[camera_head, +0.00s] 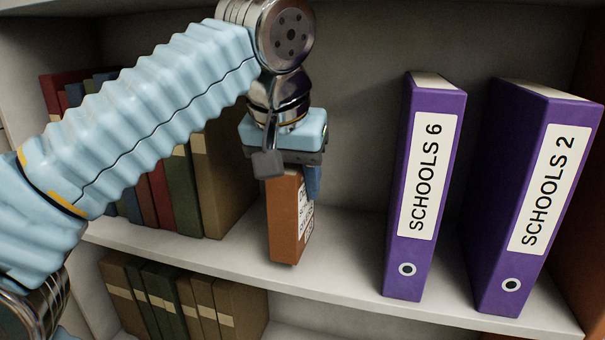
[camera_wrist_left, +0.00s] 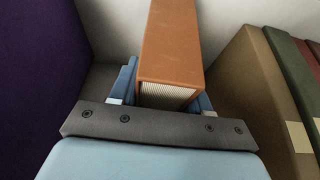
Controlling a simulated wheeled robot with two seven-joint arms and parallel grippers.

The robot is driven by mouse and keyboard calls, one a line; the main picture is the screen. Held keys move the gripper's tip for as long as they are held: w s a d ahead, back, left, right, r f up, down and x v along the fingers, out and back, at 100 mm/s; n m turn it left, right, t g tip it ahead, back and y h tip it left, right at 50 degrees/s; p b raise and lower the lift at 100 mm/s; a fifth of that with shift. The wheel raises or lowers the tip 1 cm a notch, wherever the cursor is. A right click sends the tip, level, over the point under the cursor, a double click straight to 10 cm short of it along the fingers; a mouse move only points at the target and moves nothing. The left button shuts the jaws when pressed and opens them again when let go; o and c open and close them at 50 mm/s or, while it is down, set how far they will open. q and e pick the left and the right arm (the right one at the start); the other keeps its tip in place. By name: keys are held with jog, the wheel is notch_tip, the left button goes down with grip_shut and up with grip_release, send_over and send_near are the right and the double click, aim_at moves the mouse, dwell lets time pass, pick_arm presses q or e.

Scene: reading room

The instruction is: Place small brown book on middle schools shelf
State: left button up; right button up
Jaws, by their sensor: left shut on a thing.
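The small brown book (camera_head: 285,222) is upright at the shelf with the purple binders, between a row of books and the SCHOOLS 6 binder. Its bottom is at or just above the shelf board; I cannot tell if it touches. My left gripper (camera_head: 311,180) comes from above and is shut on its top part. In the left wrist view the brown book (camera_wrist_left: 171,45) sits between the blue fingers (camera_wrist_left: 165,98). The schools shelf (camera_head: 340,276) holds the SCHOOLS 6 binder (camera_head: 398,265) and the SCHOOLS 2 binder (camera_head: 495,265). My right gripper is not in view.
A row of old books (camera_head: 183,190) stands left of the brown book, the nearest a thick tan one (camera_head: 225,185). A gap of bare shelf lies between the brown book and SCHOOLS 6. More books (camera_head: 200,305) stand on the shelf below.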

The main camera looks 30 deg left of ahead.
pick_arm(q)
jog(key=w, duration=0.1)
jog(key=w+f, duration=0.1)
jog(key=w+a, duration=0.1)
jog(key=w, duration=0.1)
jog(key=shift+w+f, duration=0.1)
jog(key=shift+f, duration=0.2)
jog(key=shift+f, duration=0.1)
jog(key=o, duration=1.2)
